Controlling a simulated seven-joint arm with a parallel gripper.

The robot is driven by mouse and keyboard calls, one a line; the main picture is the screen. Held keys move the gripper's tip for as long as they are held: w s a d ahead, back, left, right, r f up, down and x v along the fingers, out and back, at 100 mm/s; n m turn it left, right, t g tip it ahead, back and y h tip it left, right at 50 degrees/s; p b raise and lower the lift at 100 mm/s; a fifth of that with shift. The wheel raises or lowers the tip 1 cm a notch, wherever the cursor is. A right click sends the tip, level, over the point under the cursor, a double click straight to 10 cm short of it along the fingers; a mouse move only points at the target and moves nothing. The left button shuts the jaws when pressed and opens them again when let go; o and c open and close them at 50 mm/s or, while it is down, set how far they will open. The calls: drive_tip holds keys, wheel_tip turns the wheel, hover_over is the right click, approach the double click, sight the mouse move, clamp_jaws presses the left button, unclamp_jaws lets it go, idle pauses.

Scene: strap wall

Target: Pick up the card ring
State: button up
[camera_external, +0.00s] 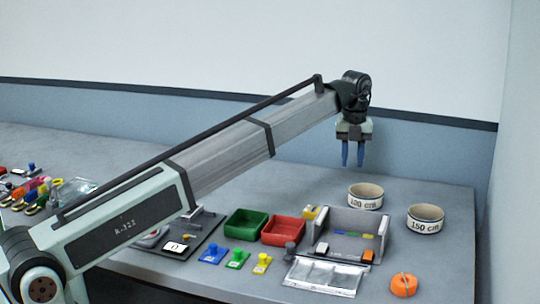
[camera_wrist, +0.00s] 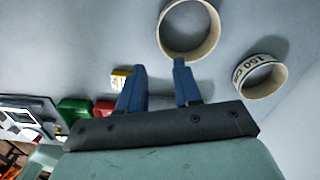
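I cannot tell for sure which thing is the card ring. A small cluster of coloured pieces (camera_external: 45,188) lies at the far left of the table, too small to make out. A round orange item (camera_external: 403,284) lies at the front right. My gripper (camera_external: 352,165) is raised above the back right of the table, fingers pointing down. Its two blue fingers are apart with nothing between them, as the wrist view also shows (camera_wrist: 158,88).
Round bins marked 100 cm (camera_external: 365,197) and 150 cm (camera_external: 425,219) stand at the right. A grey tray (camera_external: 350,246), green bin (camera_external: 246,225), red bin (camera_external: 283,231) and clear bag (camera_external: 325,275) sit nearby. Coloured clips lie in front. Bare table lies behind the bins.

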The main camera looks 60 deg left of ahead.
hover_over(350, 190)
drive_tip(key=f, duration=0.5)
drive_tip(key=shift+s+d+f, duration=0.15)
drive_tip(key=shift+s+d, duration=0.05)
drive_tip(key=shift+w+a+f, duration=0.1)
drive_tip(key=shift+a+f, duration=0.05)
drive_tip(key=shift+f, duration=1.25)
drive_tip(key=shift+w+a+f, duration=0.1)
drive_tip(key=shift+f, duration=1.25)
clamp_jaws()
